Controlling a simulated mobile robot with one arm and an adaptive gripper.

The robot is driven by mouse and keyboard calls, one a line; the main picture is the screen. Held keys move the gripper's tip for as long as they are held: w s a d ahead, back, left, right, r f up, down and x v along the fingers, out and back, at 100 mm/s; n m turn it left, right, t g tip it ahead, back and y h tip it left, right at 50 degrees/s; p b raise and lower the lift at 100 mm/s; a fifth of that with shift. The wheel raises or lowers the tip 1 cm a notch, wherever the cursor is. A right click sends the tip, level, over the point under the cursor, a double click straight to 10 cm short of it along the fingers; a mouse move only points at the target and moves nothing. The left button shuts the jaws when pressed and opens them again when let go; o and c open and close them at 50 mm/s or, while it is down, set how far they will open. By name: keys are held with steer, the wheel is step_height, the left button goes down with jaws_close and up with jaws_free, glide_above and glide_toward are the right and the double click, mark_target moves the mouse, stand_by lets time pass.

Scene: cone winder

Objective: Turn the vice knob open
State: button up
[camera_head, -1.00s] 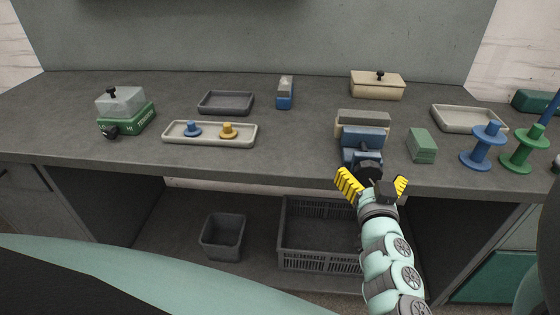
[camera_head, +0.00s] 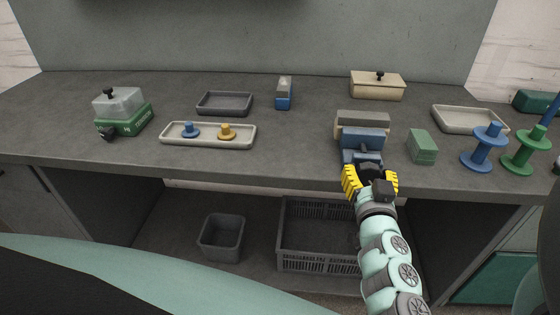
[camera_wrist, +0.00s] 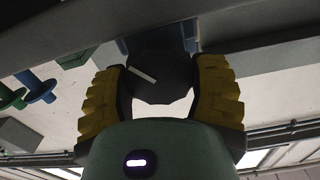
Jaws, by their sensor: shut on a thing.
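The vice (camera_head: 362,135), blue with grey jaws, stands near the front edge of the bench, right of centre. Its dark knob (camera_wrist: 160,78) faces the front and shows between my fingers in the wrist view, with a pale mark line slanting down to the right. My gripper (camera_head: 371,178) has yellow ribbed fingers and is shut on the knob, one finger on each side. In the head view the fingers and wrist hide most of the knob. I cannot tell from these frames how far apart the vice jaws are.
A green block (camera_head: 422,146) stands just right of the vice, with blue (camera_head: 483,148) and green spools (camera_head: 527,149) beyond. A pale tray (camera_head: 208,134) with two pegs lies to the left. The bench (camera_head: 290,150) between is clear. Bins sit below.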

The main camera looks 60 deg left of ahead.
steer(key=shift+c, duration=1.3)
